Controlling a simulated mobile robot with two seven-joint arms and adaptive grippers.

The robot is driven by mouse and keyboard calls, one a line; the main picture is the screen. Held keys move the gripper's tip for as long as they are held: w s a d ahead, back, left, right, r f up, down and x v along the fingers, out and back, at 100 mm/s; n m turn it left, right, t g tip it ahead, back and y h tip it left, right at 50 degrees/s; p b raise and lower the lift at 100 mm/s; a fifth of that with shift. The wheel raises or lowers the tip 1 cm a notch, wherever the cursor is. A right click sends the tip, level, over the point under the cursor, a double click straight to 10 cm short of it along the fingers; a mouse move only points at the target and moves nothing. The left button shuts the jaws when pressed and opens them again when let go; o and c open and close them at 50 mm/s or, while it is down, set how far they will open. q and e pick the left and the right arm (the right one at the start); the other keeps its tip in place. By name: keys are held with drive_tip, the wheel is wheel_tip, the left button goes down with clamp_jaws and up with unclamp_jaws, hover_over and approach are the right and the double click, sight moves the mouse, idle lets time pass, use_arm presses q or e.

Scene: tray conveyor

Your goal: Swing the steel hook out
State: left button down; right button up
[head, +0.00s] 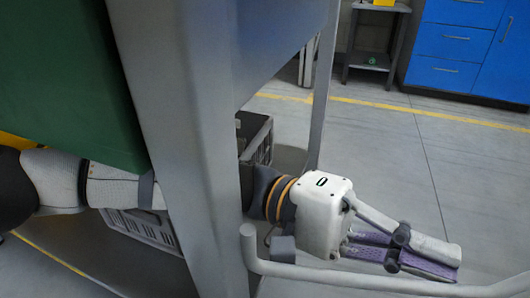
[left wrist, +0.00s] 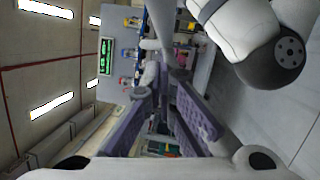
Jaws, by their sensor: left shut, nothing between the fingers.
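No part in view can be surely told as the steel hook. A grey bent tube (head: 400,286) with an upturned end runs along the bottom of the head view, in front of my left gripper; I cannot tell whether it belongs to the hook. My left gripper (head: 448,262) points right and slightly down, beyond the tube in the picture, with its purple-padded fingers shut and empty. Its fingers also show in the left wrist view (left wrist: 166,92), pointing at a cluttered background. My right gripper is in neither view.
A broad grey post (head: 180,150) and a green panel (head: 65,80) block the left of the head view and hide part of my left arm. A dark crate (head: 257,140) stands behind the post. Blue cabinets (head: 455,45) stand far off; the floor at right is clear.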

use_arm(q)
drive_tip(key=v, duration=1.2)
